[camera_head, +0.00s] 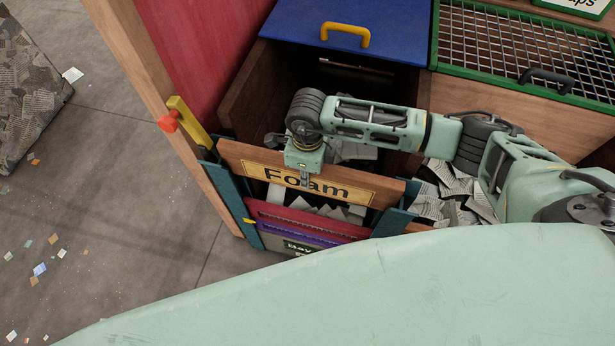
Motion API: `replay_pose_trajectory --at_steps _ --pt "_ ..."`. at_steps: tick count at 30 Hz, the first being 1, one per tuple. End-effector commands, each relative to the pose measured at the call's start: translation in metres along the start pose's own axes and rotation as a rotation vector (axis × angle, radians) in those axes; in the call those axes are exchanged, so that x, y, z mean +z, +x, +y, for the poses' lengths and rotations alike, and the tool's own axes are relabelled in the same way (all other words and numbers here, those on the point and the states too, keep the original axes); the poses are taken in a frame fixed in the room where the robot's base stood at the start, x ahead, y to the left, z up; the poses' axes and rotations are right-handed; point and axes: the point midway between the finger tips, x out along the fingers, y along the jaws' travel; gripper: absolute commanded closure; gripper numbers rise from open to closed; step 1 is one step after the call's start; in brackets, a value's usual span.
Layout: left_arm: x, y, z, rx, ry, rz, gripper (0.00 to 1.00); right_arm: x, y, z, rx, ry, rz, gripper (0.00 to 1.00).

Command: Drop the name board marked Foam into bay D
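The name board marked Foam (350,188) is a wooden plank with a yellow label. It spans the two teal side posts (398,218) of a bay front, slightly slanted in the picture, its left end higher. Whether its ends sit inside the posts' slots is not clear. My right gripper (305,180) points down at the board's upper edge, left of its middle, and is shut on it, with a finger in front of the label. Below are a red board (310,222) and a grey plate reading "Bay" (298,247); its letter is hidden. My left gripper is out of view.
Paper scraps (460,190) fill the bins behind and right. A blue lid (350,30) with a yellow handle and a green-framed mesh lid (520,45) lie beyond. A yellow lever with a red knob (168,122) stands left. The floor at left is mostly open, with scattered scraps.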

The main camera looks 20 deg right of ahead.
Motion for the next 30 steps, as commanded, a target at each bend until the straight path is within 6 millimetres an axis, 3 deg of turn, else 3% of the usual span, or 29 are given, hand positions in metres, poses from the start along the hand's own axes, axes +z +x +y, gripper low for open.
replay_pose_trajectory --at_steps 1,18,30 --pt "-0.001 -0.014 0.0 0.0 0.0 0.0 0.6 0.001 -0.019 -0.001 -0.003 -0.001 -0.005 1.0" --pt "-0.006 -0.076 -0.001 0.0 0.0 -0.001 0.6 0.001 -0.124 -0.001 -0.003 -0.001 -0.004 1.0" --pt "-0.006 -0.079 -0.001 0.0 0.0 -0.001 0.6 0.001 -0.132 0.0 -0.001 0.0 -0.003 1.0"
